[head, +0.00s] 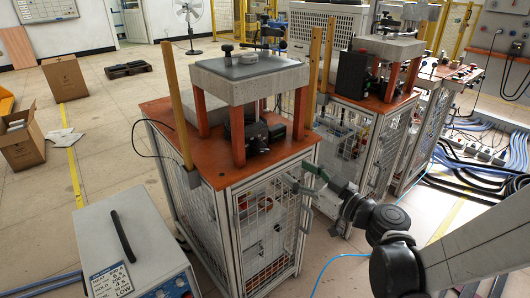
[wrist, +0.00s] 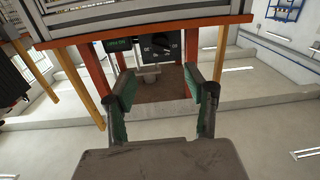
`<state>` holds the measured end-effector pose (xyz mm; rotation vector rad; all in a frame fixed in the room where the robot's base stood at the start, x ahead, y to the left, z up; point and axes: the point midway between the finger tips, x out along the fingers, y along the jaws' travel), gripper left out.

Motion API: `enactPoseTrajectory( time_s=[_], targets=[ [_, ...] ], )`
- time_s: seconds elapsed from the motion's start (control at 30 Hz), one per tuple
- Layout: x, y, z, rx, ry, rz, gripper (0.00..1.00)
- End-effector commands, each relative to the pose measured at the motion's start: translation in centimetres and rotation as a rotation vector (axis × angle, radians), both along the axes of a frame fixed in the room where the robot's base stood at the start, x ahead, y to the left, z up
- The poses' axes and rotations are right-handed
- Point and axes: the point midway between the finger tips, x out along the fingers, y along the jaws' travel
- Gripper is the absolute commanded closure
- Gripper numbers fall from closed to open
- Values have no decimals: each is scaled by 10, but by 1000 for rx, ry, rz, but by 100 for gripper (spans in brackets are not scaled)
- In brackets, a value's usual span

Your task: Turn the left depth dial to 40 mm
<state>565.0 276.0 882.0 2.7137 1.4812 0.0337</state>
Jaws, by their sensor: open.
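A black control box (head: 262,135) sits on the orange top of the nearer-left station, between its orange legs. In the wrist view, which looks upside down, the box face (wrist: 175,42) carries a dark round dial (wrist: 160,42) with white marks around it. The pointer setting is too small to read. A small green-lit display (wrist: 117,45) is beside it. My gripper (head: 302,177) is open and empty, in front of the station near its top edge. In the wrist view its two green-padded fingers (wrist: 157,78) stand apart, with the dial seen beyond them, not touching.
The station's orange top (head: 160,108) and mesh cage (head: 265,225) are close to my gripper. A grey slab (head: 250,78) on orange legs overhangs the box. A second station (head: 385,95) stands to the right. A grey power unit (head: 135,240) stands at front left.

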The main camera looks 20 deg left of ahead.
Motion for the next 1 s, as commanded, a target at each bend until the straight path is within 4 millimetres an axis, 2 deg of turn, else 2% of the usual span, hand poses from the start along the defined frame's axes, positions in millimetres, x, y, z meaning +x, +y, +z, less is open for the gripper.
enactPoseTrajectory(
  time_s=[0.27,0.8,1.0],
  targets=[
    [13,21,-1,3,-6,3,51],
    [63,101,-2,3,-4,3,51],
    [73,114,-1,3,-4,1,51]
  ],
)
